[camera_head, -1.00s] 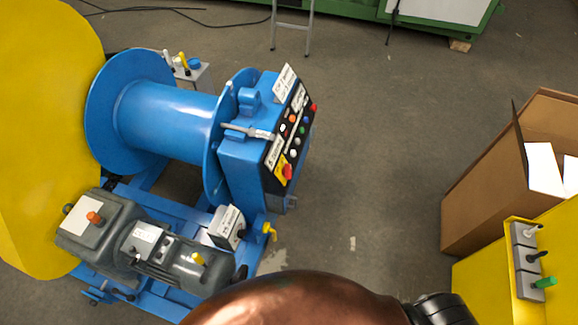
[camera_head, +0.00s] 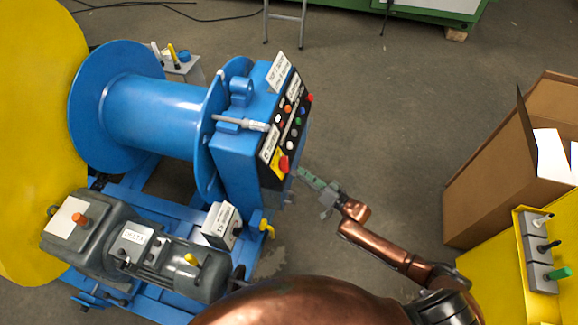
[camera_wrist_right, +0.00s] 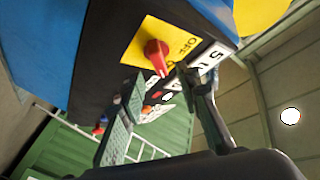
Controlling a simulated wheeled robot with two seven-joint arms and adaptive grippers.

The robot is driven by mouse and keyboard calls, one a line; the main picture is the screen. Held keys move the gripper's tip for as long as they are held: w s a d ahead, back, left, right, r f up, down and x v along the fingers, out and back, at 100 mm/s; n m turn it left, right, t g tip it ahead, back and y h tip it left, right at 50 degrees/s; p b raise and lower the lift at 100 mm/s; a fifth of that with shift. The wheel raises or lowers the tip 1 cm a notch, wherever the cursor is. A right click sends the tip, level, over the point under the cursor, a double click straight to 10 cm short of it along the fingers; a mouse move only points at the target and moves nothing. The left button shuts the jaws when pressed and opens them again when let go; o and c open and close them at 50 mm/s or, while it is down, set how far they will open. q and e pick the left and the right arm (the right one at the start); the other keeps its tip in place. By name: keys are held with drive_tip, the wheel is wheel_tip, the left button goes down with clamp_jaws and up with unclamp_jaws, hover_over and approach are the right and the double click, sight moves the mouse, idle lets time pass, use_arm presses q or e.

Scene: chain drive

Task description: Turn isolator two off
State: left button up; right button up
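A red rotary knob (camera_head: 283,164) on a yellow plate (camera_head: 274,161) sits at the lower end of the black control panel (camera_head: 290,125) on the blue machine. In the right wrist view, the red knob (camera_wrist_right: 157,56) and yellow plate (camera_wrist_right: 150,40) show with "OFF" lettering. A white label beside it is only partly readable, so I cannot tell if this is isolator two. My right gripper (camera_head: 307,177) is just right of the knob. In the right wrist view, its fingers (camera_wrist_right: 160,92) are apart, with the knob just beyond the tips; contact is not clear. My left gripper is out of view.
The panel carries several coloured buttons close to the knob. A blue drum (camera_head: 150,110) and grey motor (camera_head: 150,250) stand left. A cardboard box (camera_head: 485,185) and a yellow stand with a lever block (camera_head: 537,262) are at right. The floor between is clear.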

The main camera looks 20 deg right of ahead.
sight(288, 165)
drive_tip(key=x, duration=0.5)
drive_tip(key=shift+f+b, duration=0.1)
drive_tip(key=shift+b, duration=0.3)
drive_tip(key=shift+w+a, duration=0.2)
drive_tip(key=shift+w, duration=0.25)
drive_tip(key=c, duration=0.6)
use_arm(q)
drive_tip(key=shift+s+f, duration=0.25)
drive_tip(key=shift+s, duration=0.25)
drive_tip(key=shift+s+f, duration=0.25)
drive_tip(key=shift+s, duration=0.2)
use_arm(e)
clamp_jaws()
